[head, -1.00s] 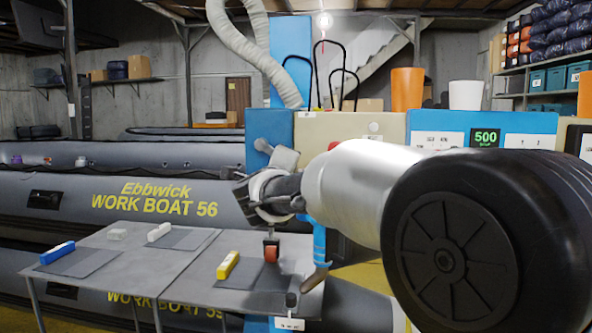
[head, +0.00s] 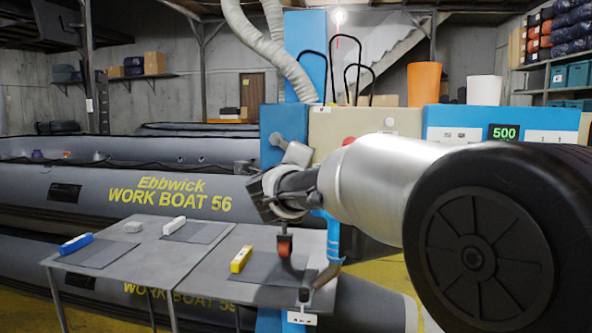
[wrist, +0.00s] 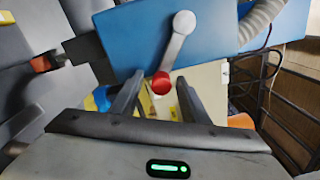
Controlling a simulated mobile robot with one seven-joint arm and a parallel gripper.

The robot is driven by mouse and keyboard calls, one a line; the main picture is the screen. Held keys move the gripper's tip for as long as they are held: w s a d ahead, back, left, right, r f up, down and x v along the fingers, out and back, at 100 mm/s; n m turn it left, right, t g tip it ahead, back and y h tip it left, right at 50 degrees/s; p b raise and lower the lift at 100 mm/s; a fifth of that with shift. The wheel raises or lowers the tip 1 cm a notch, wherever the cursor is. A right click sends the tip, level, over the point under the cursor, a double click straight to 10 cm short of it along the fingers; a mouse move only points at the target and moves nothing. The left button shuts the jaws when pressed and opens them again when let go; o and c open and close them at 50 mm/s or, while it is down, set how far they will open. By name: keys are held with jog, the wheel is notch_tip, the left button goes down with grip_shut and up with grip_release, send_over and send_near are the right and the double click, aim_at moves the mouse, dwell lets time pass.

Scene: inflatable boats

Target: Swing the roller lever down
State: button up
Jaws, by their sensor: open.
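The roller lever is a grey arm (wrist: 177,45) with a red knob (wrist: 161,83), on a blue machine housing (wrist: 125,40) in the wrist view. The knob end points down in that picture. In the head view the lever's grey arm (head: 297,153) shows just above my gripper (head: 262,197), and its knob cannot be made out there. In the wrist view my gripper (wrist: 159,92) is open, with the knob seen between its two dark fingers. I cannot tell whether either finger touches it.
A grey table (head: 150,262) with blue, white and yellow blocks stands at left below my gripper. An orange roller (head: 285,245) sits on a dark bracket at the table's right. Inflatable boats (head: 60,180) lie behind.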

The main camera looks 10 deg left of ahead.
jog(key=s+p, duration=0.1)
jog(key=s, duration=1.6)
jog(key=shift+a, duration=0.3)
